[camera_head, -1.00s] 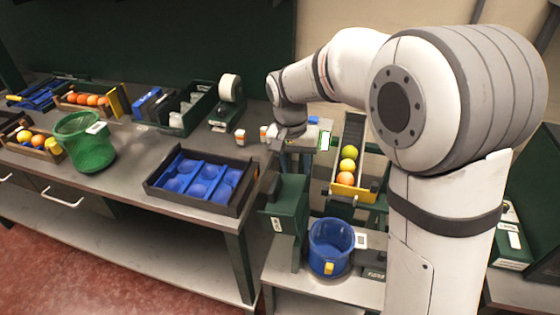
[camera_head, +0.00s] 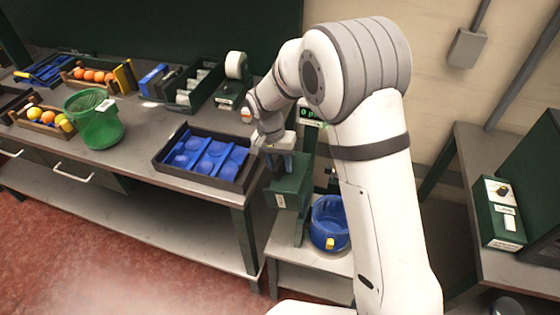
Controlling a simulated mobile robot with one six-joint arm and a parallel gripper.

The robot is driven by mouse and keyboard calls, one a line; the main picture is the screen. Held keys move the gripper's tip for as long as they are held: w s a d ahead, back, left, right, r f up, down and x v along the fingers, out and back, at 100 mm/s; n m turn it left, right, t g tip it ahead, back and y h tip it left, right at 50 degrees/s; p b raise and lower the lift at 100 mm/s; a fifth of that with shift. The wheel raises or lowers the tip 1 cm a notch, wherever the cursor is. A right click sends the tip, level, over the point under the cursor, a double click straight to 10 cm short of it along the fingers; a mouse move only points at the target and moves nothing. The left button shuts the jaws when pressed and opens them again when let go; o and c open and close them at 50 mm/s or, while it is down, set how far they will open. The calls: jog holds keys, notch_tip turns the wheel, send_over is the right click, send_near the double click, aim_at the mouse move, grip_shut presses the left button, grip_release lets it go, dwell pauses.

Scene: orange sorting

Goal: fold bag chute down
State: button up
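My gripper (camera_head: 281,158) hangs at the end of my arm, just above the green box on a post (camera_head: 291,186) at the right end of the long bench. It is small and partly hidden, so I cannot tell whether its fingers are open or shut, or whether they touch the box. A blue bucket (camera_head: 329,224) with a yellow tab stands on the low stand below and to the right of the green box. I cannot make out the bag chute; my arm covers the area behind and above the bucket.
A black tray with blue cups (camera_head: 238,184) lies on the bench, left of my gripper. A green basket (camera_head: 94,121), fruit crates and a label-roll device (camera_head: 229,96) stand farther left and back. A control box (camera_head: 498,212) sits on the right-hand bench.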

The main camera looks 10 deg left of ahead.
jog(key=shift+c, duration=0.2)
grip_shut()
dwell(0.4)
